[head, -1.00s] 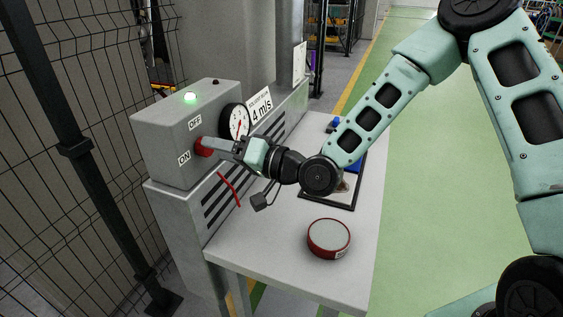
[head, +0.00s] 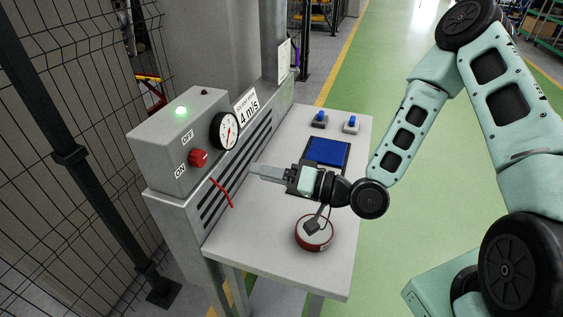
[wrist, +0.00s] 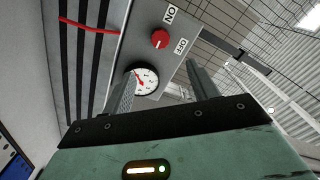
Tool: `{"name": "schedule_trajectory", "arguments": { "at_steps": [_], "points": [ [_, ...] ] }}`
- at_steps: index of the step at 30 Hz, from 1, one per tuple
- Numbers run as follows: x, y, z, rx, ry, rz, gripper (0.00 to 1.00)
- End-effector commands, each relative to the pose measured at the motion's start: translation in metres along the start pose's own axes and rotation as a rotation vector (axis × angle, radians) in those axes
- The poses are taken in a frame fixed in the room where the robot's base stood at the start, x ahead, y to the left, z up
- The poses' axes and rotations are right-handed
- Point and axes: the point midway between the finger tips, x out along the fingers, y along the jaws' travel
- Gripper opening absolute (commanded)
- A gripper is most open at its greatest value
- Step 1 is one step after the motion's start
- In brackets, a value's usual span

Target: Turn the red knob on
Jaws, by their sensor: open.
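The red knob (head: 199,158) is on the front of a grey control box (head: 165,140), between the OFF label (head: 187,137) and the ON label (head: 180,170). A green lamp (head: 181,112) glows on top of the box. The knob also shows in the wrist view (wrist: 160,39), uncovered, with a small pale mark whose direction I cannot read surely. My gripper (head: 256,170) is open and empty, to the right of the knob and clear of it. Its two fingers (wrist: 160,72) frame the dial gauge in the wrist view.
The gauge (head: 226,130) and a "4 m/s" sign are right of the knob. The white table (head: 280,262) holds a red-rimmed round tin (head: 314,246), a blue-and-black tray (head: 327,151) and two small blue-topped items. A mesh fence (head: 60,230) stands left.

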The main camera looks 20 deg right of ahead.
Motion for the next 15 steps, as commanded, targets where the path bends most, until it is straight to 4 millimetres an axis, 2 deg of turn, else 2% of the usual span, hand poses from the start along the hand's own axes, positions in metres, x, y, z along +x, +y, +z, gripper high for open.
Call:
{"name": "schedule_trajectory", "arguments": {
  "at_steps": [6,15],
  "points": [
    [-0.024,0.0,0.0,0.001,0.001,0.002,0.59],
    [-0.03,0.0,0.001,0.001,0.0,-0.001,0.59]
  ]
}}
